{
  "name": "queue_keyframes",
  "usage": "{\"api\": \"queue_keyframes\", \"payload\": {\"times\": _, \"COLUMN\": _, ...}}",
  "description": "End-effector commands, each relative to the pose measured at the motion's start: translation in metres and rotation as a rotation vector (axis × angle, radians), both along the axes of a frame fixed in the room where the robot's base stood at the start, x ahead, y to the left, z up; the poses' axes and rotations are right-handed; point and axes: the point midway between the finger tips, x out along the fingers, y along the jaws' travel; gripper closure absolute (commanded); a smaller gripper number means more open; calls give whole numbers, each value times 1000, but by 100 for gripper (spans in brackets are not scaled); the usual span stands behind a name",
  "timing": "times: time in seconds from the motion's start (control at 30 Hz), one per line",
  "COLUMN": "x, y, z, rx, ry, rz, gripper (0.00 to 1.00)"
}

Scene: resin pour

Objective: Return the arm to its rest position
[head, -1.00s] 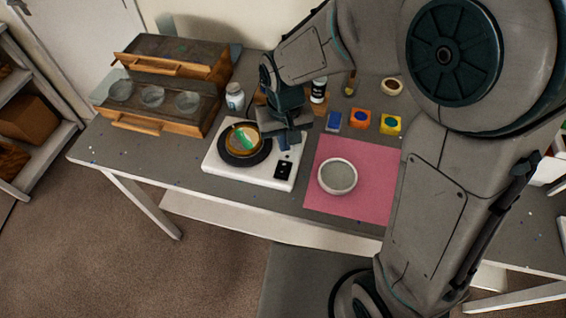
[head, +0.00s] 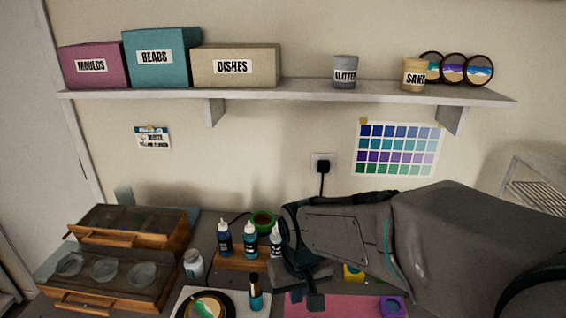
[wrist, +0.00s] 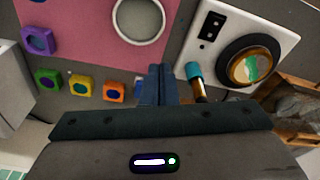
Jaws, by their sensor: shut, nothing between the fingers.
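My arm reaches in from the right in the head view, above the workbench. My gripper (head: 315,301) points down, with its fingers together and nothing between them. In the wrist view, the shut fingers (wrist: 160,84) hang over the gap between the pink mat (wrist: 75,30) and the white plate device (wrist: 196,62). The gripper looks clear of the objects below, though its exact height is hard to tell. It hides part of the mat and bench in the head view.
Dropper bottles (head: 250,243) stand in a wooden holder behind. A wooden drawer unit (head: 120,255) is at left. A wall shelf (head: 290,93) holds boxes and jars above.

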Motion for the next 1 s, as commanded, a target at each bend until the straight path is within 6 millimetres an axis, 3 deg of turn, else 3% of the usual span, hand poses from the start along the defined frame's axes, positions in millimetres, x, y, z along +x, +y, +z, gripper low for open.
{"api": "queue_keyframes", "payload": {"times": 0.03, "x": -5, "y": -19, "z": 11, "rx": 8, "ry": -29, "rz": -36, "gripper": 100}}
{"api": "queue_keyframes", "payload": {"times": 0.2, "x": -30, "y": -70, "z": 36, "rx": 20, "ry": -103, "rz": -137, "gripper": 100}}
{"api": "queue_keyframes", "payload": {"times": 0.4, "x": -60, "y": -109, "z": 50, "rx": 23, "ry": -175, "rz": -229, "gripper": 100}}
{"api": "queue_keyframes", "payload": {"times": 0.6, "x": -75, "y": -123, "z": 54, "rx": 21, "ry": -204, "rz": -267, "gripper": 100}}
{"api": "queue_keyframes", "payload": {"times": 1.0, "x": -76, "y": -124, "z": 54, "rx": 21, "ry": -205, "rz": -270, "gripper": 100}}
